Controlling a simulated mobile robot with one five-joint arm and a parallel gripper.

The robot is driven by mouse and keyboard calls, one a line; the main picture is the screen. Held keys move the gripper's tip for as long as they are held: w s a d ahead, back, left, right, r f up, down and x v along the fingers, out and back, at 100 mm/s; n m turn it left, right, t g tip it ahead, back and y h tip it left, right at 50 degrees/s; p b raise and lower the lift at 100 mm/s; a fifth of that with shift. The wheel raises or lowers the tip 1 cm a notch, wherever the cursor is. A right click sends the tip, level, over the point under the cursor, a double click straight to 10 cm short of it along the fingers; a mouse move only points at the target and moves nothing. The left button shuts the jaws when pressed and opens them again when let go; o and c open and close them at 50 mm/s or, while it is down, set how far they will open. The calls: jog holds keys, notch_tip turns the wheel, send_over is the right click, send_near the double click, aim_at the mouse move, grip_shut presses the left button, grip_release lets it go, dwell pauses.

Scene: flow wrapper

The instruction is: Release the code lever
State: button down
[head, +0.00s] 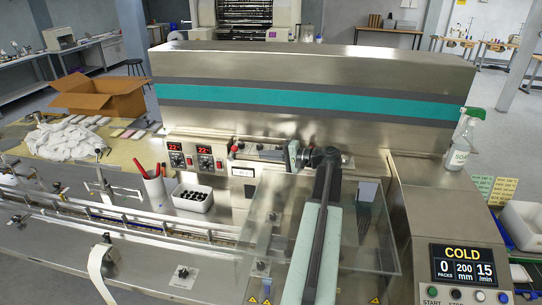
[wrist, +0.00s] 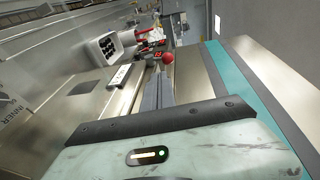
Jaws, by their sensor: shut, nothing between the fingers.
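The rest of the lever is hard to make out. My gripper (head: 272,153) reaches left along the panel toward the knob. In the wrist view my gripper (wrist: 160,78) is shut and empty. I cannot tell whether the fingertips touch the knob.
A white label plate (head: 249,172) is below the knob. A white bin of dark pieces (head: 192,198) and a cup with red-handled tools (head: 155,187) stand to the left. A clear guard (head: 375,235) lies below my arm. The teal-striped hood (head: 300,99) rises behind.

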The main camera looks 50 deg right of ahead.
send_near(234, 153)
jog(key=w, duration=0.3)
jog(key=w+a, duration=0.1)
jog(key=w, duration=0.1)
jog(key=shift+r, duration=0.25)
